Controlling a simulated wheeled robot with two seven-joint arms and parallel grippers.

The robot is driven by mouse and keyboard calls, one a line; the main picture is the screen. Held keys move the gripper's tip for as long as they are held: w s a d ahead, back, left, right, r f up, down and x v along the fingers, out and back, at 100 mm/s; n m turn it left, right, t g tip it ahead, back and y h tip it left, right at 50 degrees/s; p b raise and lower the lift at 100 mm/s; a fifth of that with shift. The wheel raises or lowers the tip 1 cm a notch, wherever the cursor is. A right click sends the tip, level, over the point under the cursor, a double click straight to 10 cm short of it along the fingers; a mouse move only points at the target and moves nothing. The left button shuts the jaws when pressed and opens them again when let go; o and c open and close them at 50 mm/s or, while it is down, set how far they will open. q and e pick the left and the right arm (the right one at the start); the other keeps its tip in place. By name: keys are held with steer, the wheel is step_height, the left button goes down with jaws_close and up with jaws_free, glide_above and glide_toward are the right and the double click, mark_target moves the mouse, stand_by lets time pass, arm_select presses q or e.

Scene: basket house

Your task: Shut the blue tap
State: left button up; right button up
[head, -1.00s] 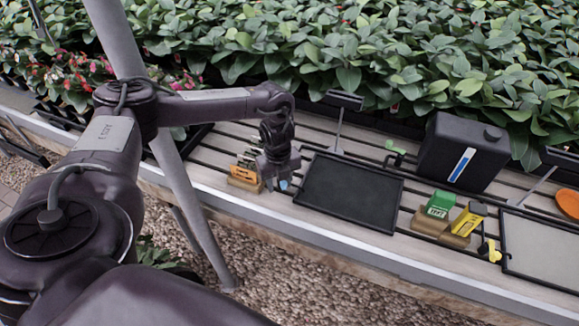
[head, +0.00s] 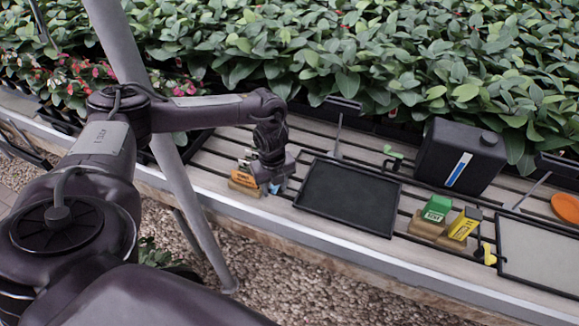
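The blue tap (head: 276,188) shows only as a small patch of blue at the front of the slatted bench, just left of the black tray. My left gripper (head: 268,180) points down right at the tap and hides most of it. I cannot tell whether the fingers touch the tap, or whether they are open or shut. The tap's handle position is hidden. My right gripper is out of view.
An orange packet (head: 243,179) on a wooden block sits close left of the gripper. The black tray (head: 348,200) lies to the right. Further right are a green tap (head: 393,152), a black canister (head: 459,157), green and yellow packets and a yellow tap (head: 487,254). Leafy plants fill the back.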

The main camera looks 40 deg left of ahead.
arm_select(q)
step_height(320, 180, up, 6)
steer(key=p, duration=0.5)
steer(key=shift+r, duration=0.15)
steer(key=shift+s, duration=0.1)
steer(key=shift+d, duration=0.1)
stand_by(0.9)
